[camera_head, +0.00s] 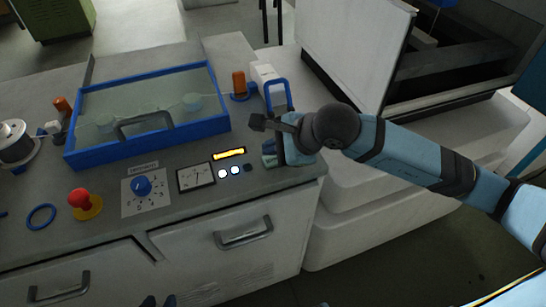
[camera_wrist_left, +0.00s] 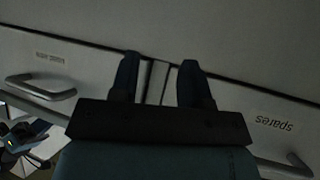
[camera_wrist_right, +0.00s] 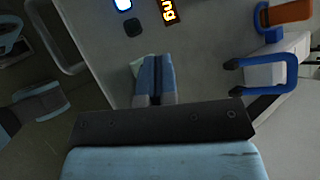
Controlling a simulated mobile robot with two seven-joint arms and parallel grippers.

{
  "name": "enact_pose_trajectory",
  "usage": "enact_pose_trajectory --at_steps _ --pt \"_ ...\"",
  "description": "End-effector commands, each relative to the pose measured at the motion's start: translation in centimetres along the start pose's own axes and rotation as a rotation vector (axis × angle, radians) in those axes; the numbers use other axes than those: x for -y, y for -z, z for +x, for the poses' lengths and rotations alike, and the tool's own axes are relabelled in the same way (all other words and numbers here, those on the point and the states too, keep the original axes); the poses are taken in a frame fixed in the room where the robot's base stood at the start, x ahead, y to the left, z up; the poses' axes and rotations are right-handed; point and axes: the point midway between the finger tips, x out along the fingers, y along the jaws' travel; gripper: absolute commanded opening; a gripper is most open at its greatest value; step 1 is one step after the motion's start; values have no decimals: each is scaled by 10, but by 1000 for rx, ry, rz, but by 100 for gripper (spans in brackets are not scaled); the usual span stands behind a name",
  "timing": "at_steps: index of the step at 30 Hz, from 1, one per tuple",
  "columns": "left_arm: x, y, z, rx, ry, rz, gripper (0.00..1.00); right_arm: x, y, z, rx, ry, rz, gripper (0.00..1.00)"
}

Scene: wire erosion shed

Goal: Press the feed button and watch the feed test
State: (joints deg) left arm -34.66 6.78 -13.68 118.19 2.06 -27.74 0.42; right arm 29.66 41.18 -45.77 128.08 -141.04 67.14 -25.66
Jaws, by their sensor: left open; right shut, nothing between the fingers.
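A row of small buttons (camera_head: 235,170) sits on the grey bench panel below a lit amber display (camera_head: 229,154). Two glow white and the right one is dark. In the right wrist view a lit button (camera_wrist_right: 123,4), the dark button (camera_wrist_right: 132,27) and part of the display (camera_wrist_right: 168,10) show; I cannot read which is the feed button. My right gripper (camera_head: 268,160) is shut and empty, to the right of the buttons and apart from them; its fingers show in its wrist view (camera_wrist_right: 153,62). My left gripper (camera_head: 158,301) is open, low before the drawers; its fingers show in its wrist view (camera_wrist_left: 158,68).
A rotary knob (camera_head: 142,186), a meter (camera_head: 196,176) and a red mushroom button (camera_head: 79,198) lie to the left. A blue-framed clear cover (camera_head: 150,142) is behind. A blue loop-shaped frame (camera_head: 289,94) stands near my right wrist. Drawer handles (camera_head: 243,240) project in front.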

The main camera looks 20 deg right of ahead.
Motion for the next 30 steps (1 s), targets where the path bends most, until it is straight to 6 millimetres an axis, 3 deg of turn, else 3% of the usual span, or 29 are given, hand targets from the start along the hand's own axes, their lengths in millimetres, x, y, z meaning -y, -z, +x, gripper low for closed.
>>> enact_pose_trajectory --at_steps 15,30 --pt "2 16 -14 4 4 9 43 24 -24 -33 1 2 -1 0" --pt "-2 19 -12 -4 2 -7 43 25 -25 -34 0 1 0 0"
